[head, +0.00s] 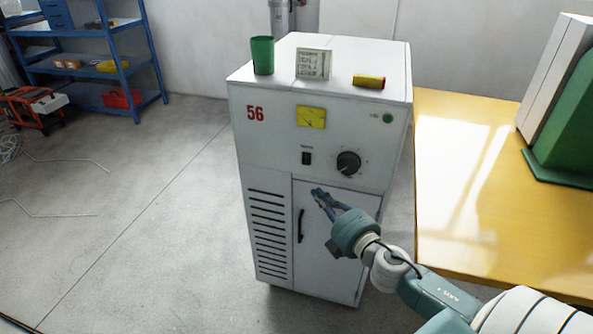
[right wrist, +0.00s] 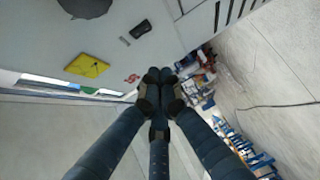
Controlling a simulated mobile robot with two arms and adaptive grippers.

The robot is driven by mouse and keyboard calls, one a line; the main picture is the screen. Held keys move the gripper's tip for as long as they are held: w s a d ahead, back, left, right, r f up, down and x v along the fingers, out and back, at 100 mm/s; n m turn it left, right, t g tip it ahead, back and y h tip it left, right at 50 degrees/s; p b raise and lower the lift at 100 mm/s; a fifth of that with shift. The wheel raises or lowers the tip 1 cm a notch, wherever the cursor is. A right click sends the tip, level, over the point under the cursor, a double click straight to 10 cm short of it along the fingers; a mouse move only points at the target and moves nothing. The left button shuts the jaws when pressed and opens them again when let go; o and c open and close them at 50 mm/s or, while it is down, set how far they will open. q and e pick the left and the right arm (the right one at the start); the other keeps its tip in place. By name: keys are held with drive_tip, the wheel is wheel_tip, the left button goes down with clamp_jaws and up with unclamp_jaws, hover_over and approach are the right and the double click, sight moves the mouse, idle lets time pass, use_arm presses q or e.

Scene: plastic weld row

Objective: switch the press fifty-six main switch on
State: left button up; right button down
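The press cabinet marked 56 (head: 270,150) is white and stands in the middle of the head view. Its black rocker switch (head: 306,158) sits under a small label, left of a round black knob (head: 348,162). The rocker's position is too small to tell. The switch also shows in the right wrist view (right wrist: 141,28). My right gripper (head: 317,191) is in front of the cabinet, just below the switch in the picture and apart from it. In the right wrist view its fingers (right wrist: 160,78) are together and empty. My left gripper is not in view.

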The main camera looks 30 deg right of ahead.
drive_tip(key=shift+s, duration=0.1)
drive_tip(key=p, duration=0.1)
approach(306, 159)
drive_tip(key=w+a+f, duration=0.2)
drive_tip(key=w+a, duration=0.2)
drive_tip(key=shift+w+d+f, duration=0.2)
drive_tip(key=shift+w+d, duration=1.1)
